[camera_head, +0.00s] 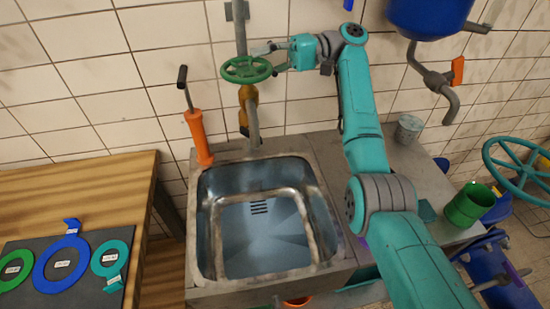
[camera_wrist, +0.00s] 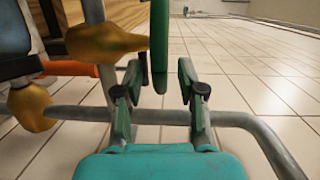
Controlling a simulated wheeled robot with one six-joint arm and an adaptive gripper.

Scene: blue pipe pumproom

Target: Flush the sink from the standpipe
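The grey standpipe (camera_head: 240,38) runs up the tiled wall behind the sink. It carries a green handwheel (camera_head: 246,70) and a brass valve body (camera_head: 249,95). A grey spout (camera_head: 253,127) points down towards the metal sink (camera_head: 206,235). The basin looks bluish with a dark slotted drain; I cannot tell whether water stands in it. My gripper (camera_head: 268,57) is at the right side of the handwheel. In the wrist view my gripper (camera_wrist: 158,78) is open, its fingers on either side of the green wheel rim (camera_wrist: 159,45), with gaps visible.
An orange hand pump (camera_head: 198,138) with a black handle stands left of the sink. A wooden table (camera_head: 90,190) holds a dark board with coloured rings. A blue vessel (camera_head: 428,15) with a drain pipe hangs at upper right. A green cup (camera_head: 468,205) stands at right.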

